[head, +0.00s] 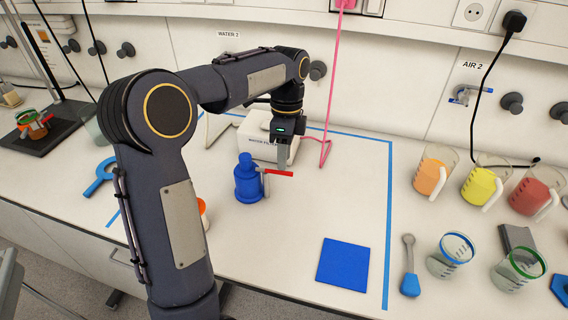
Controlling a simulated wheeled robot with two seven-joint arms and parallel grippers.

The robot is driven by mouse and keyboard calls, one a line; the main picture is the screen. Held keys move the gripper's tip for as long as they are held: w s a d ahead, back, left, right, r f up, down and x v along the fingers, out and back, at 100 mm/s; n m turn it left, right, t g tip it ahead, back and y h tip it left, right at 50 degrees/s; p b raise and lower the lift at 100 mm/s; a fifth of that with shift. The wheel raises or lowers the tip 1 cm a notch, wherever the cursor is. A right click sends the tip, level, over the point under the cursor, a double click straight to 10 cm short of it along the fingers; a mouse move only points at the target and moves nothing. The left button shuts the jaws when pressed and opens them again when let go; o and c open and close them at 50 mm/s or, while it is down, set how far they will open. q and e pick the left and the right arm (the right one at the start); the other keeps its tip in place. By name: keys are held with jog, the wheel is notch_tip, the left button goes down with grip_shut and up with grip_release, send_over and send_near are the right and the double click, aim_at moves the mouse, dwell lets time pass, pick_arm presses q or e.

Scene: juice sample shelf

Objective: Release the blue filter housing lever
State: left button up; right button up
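The blue filter housing (248,182) stands upright on the bench inside a blue tape outline. Its red lever (279,173) sticks out to the right from the housing's side, roughly level. My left gripper (283,160) points down just above and behind the lever. I cannot tell whether its fingers touch the lever, and the finger gap does not show. My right gripper is not in view.
A white box (258,143) with a pink cord stands behind the gripper. A blue square mat (343,264) lies at front right. Jugs with orange (431,176), yellow and red contents stand at right.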

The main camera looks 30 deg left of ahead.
aim_at(274, 171)
pick_arm(q)
jog(key=shift+s+d+f, duration=0.1)
jog(key=shift+s+f, duration=0.05)
jog(key=shift+f, duration=0.55)
jog(key=shift+s+f, duration=0.1)
jog(key=shift+f, duration=0.55)
grip_shut()
